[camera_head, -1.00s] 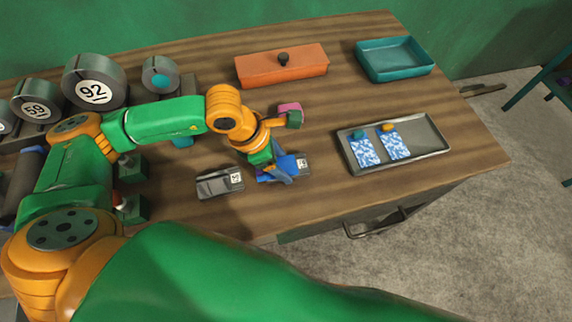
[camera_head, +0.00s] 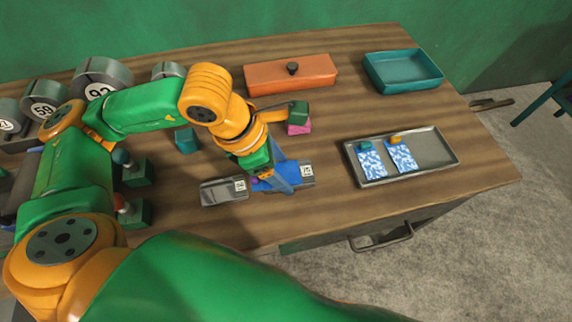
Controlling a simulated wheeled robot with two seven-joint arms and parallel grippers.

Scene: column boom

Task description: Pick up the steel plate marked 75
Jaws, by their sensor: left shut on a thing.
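Two grey steel plates with small white labels lie side by side near the front edge of the table; the label numbers are too small to read surely. The left steel plate (camera_head: 218,192) lies flat with nothing on it. My left gripper (camera_head: 282,180), with blue fingers, points down at the right steel plate (camera_head: 307,182) and is shut on it. The fingers hide much of that plate, and its label shows on the right. I cannot tell whether it is clear of the table. My right gripper is not in view.
A grey tray (camera_head: 438,166) with blue-white patterned pieces stands to the right. An orange box (camera_head: 265,78) and a teal bin (camera_head: 402,88) stand at the back. A pink block (camera_head: 299,129) lies behind the gripper. Round numbered weights (camera_head: 103,78) stand at the back left.

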